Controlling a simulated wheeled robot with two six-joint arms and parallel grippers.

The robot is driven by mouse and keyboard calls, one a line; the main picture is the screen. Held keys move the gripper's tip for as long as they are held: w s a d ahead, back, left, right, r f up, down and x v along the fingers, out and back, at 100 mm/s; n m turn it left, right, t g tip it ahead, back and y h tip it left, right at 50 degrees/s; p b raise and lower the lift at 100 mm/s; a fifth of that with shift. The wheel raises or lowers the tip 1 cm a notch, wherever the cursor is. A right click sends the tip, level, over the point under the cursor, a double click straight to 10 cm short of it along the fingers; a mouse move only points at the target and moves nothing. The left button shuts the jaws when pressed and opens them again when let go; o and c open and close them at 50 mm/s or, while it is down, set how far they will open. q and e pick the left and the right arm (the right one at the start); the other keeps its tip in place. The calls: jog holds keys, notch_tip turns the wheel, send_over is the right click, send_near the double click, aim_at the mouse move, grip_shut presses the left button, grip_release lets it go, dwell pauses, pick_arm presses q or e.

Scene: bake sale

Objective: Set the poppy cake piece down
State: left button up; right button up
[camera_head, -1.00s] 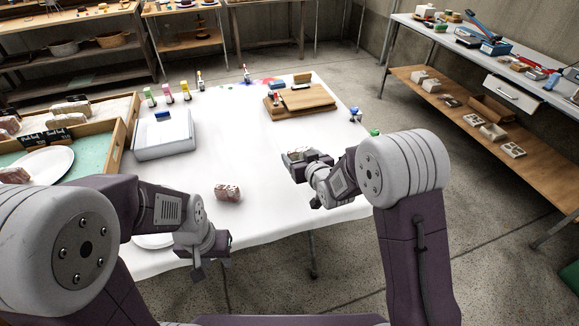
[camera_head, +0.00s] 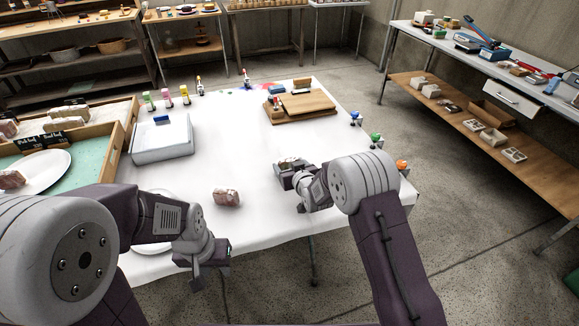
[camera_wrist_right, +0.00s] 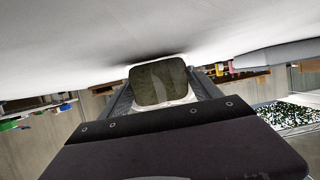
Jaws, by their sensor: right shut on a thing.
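My right gripper (camera_head: 287,172) is shut on the poppy cake piece, over the right part of the white-covered table (camera_head: 250,140). In the right wrist view the poppy cake piece (camera_wrist_right: 160,82) is a dark, squarish block with a pale lower edge, between the fingers. It sits close to the white surface, but I cannot tell if it touches. In the head view the gripper mostly hides it. My left gripper (camera_head: 203,278) hangs at the near table edge, apart from everything; its opening is unclear.
Another wrapped piece (camera_head: 227,197) lies on the cloth between the grippers. A white box (camera_head: 163,139) and a wooden board (camera_head: 300,105) stand farther back. A plate (camera_head: 152,248) is partly behind my left arm. Cloth around my right gripper is clear.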

jog(key=shift+f, duration=0.25)
jog(key=o, duration=0.8)
jog(key=shift+r, duration=0.1)
jog(key=shift+s+r, duration=0.1)
jog(key=shift+r, duration=0.2)
jog(key=p+v, duration=0.1)
jog(key=v, duration=1)
jog(key=shift+s+d, duration=0.15)
jog(key=shift+s, duration=0.25)
